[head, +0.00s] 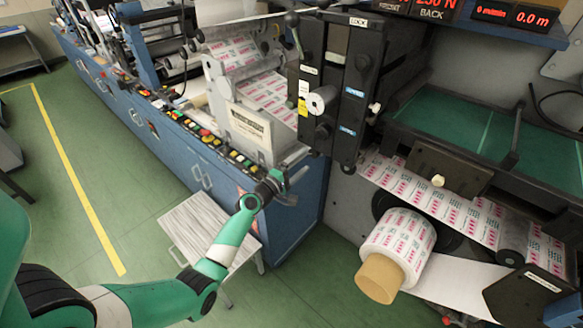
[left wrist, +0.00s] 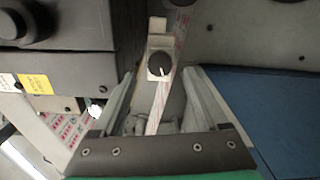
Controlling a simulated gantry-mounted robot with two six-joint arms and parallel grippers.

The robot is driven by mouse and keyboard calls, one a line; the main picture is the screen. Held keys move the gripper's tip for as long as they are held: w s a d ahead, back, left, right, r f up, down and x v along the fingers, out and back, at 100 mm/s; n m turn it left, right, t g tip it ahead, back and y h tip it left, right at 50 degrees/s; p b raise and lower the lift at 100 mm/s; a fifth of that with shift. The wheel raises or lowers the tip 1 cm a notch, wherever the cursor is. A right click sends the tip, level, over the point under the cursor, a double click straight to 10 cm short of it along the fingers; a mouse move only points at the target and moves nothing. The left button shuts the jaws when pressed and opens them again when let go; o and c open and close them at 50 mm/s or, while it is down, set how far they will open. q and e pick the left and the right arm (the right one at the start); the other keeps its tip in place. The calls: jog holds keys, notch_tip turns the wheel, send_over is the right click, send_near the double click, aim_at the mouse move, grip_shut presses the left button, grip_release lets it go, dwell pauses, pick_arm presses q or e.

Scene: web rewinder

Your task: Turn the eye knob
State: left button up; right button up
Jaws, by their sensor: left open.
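The eye knob (left wrist: 159,64) is a small round black knob with a white pointer line, on a pale metal bracket, in the left wrist view. My left gripper (left wrist: 158,76) is open, its two grey fingers on either side of the knob in the picture. I cannot tell how far the fingertips are from it; no contact shows. In the head view my left gripper (head: 292,178) is at the right end of the control rail, below the black lock unit. I cannot make out the knob there. My right gripper is not in view.
The black lock unit (head: 340,85) with knobs stands just above and right of my left gripper. The blue machine cabinet (head: 297,205) lies below it. A printed roll (head: 400,240) is at lower right. A grey step (head: 190,225) stands on the green floor.

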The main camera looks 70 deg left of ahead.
pick_arm(q)
jog(key=v, duration=0.7)
jog(key=shift+s+p, duration=0.2)
jog(key=shift+p, duration=0.25)
jog(key=shift+d, duration=0.15)
